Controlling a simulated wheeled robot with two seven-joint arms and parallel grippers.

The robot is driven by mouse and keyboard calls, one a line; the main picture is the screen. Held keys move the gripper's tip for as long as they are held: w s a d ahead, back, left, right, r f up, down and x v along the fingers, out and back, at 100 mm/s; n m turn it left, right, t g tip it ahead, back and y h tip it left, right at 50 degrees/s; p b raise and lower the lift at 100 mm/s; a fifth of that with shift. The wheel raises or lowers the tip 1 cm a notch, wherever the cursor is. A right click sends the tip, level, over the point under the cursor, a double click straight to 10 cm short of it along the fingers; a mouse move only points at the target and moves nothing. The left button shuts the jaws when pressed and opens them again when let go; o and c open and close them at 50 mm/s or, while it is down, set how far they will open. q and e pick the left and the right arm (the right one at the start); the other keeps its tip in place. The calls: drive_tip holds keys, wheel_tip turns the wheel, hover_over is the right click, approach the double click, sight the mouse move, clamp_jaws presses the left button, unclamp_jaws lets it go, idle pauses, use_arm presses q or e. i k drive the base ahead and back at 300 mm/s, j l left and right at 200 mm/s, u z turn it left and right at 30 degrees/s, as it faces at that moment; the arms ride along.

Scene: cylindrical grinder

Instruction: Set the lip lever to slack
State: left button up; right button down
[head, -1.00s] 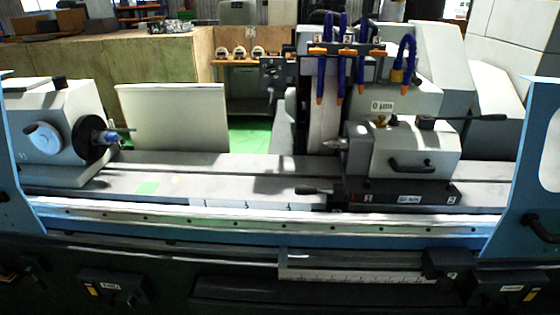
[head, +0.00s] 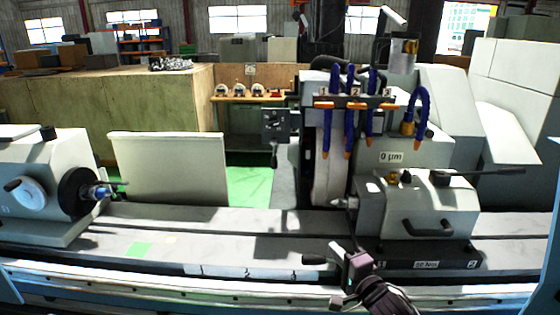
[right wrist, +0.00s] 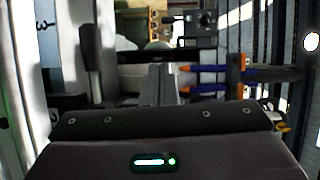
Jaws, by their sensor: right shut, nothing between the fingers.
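A short black lever (head: 315,260) sticks out to the left from the foot of the tailstock block, above the machine bed. It appears to be the lip lever, but I cannot read its label for certain. In the right wrist view the black lever handle (right wrist: 91,52) stands at the left. My right gripper (head: 335,247) is shut and empty, in front of the tailstock foot and just right of the lever's knob in the picture. The fingers (right wrist: 163,78) also show in the wrist view, apart from the handle. My gripper hides the lever's root. My left gripper is not in view.
The tailstock (head: 420,208) has a long black lever (head: 480,172) on top. The workhead (head: 40,190) stands at the left. The bed (head: 200,225) between them is clear.

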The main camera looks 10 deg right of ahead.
sight(274, 163)
drive_tip(key=i, duration=1.1)
